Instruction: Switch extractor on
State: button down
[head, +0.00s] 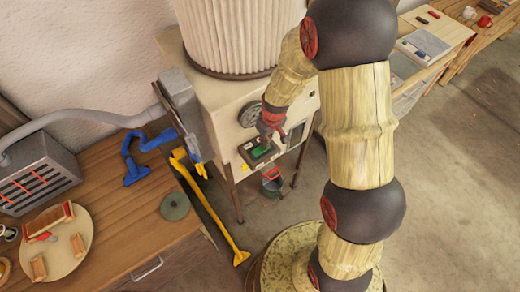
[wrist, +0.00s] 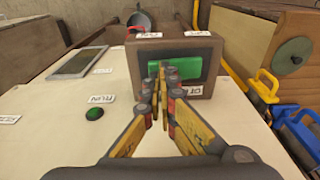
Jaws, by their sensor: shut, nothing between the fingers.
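The extractor (head: 222,100) is a cream cabinet with a ribbed white drum on top. Its brown switch box (wrist: 150,56) sits on the front face and holds a wide green switch (wrist: 192,68). The green switch also shows in the head view (head: 262,151). My gripper (wrist: 162,72) is shut and empty, its fingertips in front of the left half of the green switch. I cannot tell whether they touch it. A green round lamp or button (wrist: 95,113) sits by a RUN label (wrist: 101,99). Small labels by the switch are hard to read.
A round gauge (head: 251,113) is on the cabinet face near my gripper. A grey hose (head: 90,117) runs to the cabinet. Floor is open at right.

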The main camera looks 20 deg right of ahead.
jog(key=shift+f+b, duration=0.35)
jog(key=shift+f, duration=0.05)
jog(key=shift+r+p, duration=2.05)
jog(key=shift+r, duration=1.55)
jog(key=s+r+m+t+b, duration=0.3)
jog(key=s+b, duration=1.8)
jog(key=b, duration=0.5)
jog(key=shift+s+r+m+t+h, duration=0.2)
jog(key=shift+s+m+t+h, duration=0.1)
jog(key=shift+s+t, duration=0.1)
